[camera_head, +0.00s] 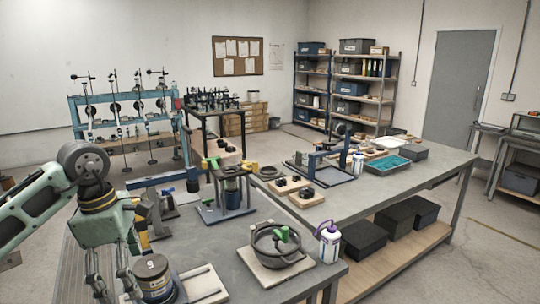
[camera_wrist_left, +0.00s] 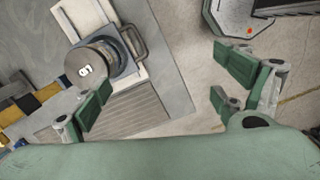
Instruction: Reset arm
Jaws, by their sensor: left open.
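My left arm enters the head view from the left, and its green gripper (camera_head: 112,286) points down at the front left of the near bench (camera_head: 225,255). Its fingers are spread with nothing between them; the wrist view shows the open left gripper (camera_wrist_left: 165,92) too. A round dark canister (camera_head: 155,284) with a numbered grey top stands just right of the fingers in the head view. In the wrist view the canister's grey top (camera_wrist_left: 88,70) lies close to the left finger, apparently apart from it. My right gripper is not in view.
A black pot (camera_head: 270,248) on a wooden board and a white and purple bottle (camera_head: 329,243) stand right of the canister. A lever stand (camera_head: 228,192) stands behind. A blue frame with hanging weights (camera_head: 125,105) is at the back left.

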